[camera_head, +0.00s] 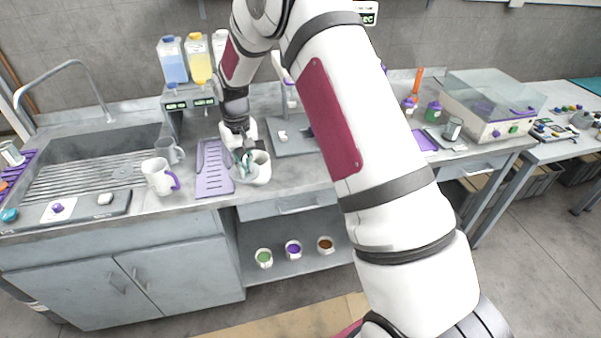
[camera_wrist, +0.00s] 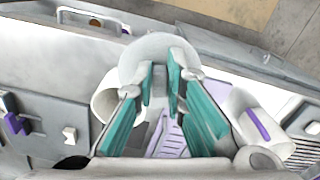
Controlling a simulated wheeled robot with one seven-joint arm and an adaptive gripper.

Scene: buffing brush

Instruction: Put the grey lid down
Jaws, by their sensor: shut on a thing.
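My gripper (camera_head: 243,157) is over the front of the counter, its teal fingers pointing down. In the wrist view the fingers (camera_wrist: 160,80) are shut on a pale grey round thing (camera_wrist: 152,46), which I take to be the grey lid. It shows in the head view as a pale, partly see-through round shape (camera_head: 244,177) under the fingers. The fingers hide part of it, and I cannot tell whether it touches the counter. A white mug (camera_head: 263,168) stands just right of it, partly hidden behind it.
A lilac ribbed mat (camera_head: 212,175) lies left of my gripper. A white mug with a purple handle (camera_head: 159,177) and a grey mug (camera_head: 169,150) stand further left, near the sink (camera_head: 100,150). A grey board (camera_head: 292,142) lies behind right. The counter's front edge is close.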

